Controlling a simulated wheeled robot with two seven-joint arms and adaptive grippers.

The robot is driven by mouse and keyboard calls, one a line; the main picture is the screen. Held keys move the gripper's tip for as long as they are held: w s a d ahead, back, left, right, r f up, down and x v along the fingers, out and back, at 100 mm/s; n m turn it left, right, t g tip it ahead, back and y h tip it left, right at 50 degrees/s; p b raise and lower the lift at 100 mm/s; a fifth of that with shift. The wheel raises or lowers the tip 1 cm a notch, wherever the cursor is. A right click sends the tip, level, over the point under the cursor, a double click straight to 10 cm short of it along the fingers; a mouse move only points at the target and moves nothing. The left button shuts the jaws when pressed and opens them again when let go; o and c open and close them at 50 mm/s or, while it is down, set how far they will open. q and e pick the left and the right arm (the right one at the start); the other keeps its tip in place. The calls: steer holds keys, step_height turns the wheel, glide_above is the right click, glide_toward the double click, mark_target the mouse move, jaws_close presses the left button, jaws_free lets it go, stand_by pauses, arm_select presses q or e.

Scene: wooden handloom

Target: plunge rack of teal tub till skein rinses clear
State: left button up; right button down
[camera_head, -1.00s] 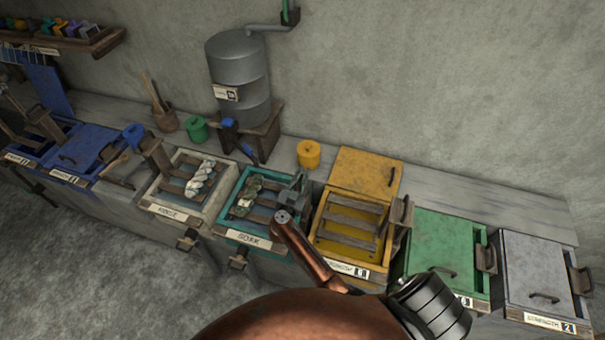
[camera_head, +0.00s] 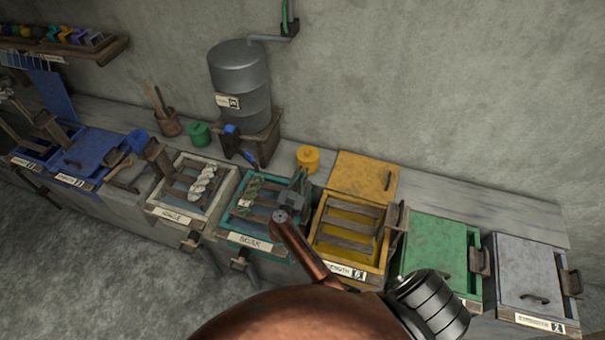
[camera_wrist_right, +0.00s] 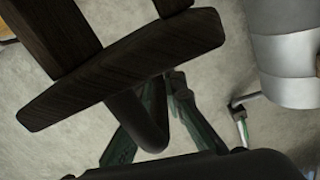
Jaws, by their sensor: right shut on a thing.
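The teal tub (camera_head: 226,212) stands in the row on the bench, between the pale tub and the yellow tub. Its slatted rack shows inside, with a dark green and pale skein (camera_head: 249,190) on its left part. My right gripper (camera_head: 296,190) is at the tub's back right corner. It is shut on the rack's handle, though my arm partly hides the grip. In the right wrist view, dark wooden bars (camera_wrist_right: 120,70) cross close in front of my gripper (camera_wrist_right: 155,115). The water's colour cannot be made out. My left gripper is out of view.
The pale tub (camera_head: 152,198) to the left holds a white skein (camera_head: 203,185). The yellow tub (camera_head: 320,245) is open to the right, then lidded green (camera_head: 440,255) and grey (camera_head: 530,270) tubs. A metal barrel (camera_head: 240,75) and yellow pot (camera_head: 308,157) stand behind.

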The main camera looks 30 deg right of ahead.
steer(key=shift+w+a, duration=0.1)
steer(key=shift+a, duration=0.1)
steer(key=c, duration=2)
jaws_free()
steer(key=shift+d, duration=0.1)
step_height(320, 180, up, 10)
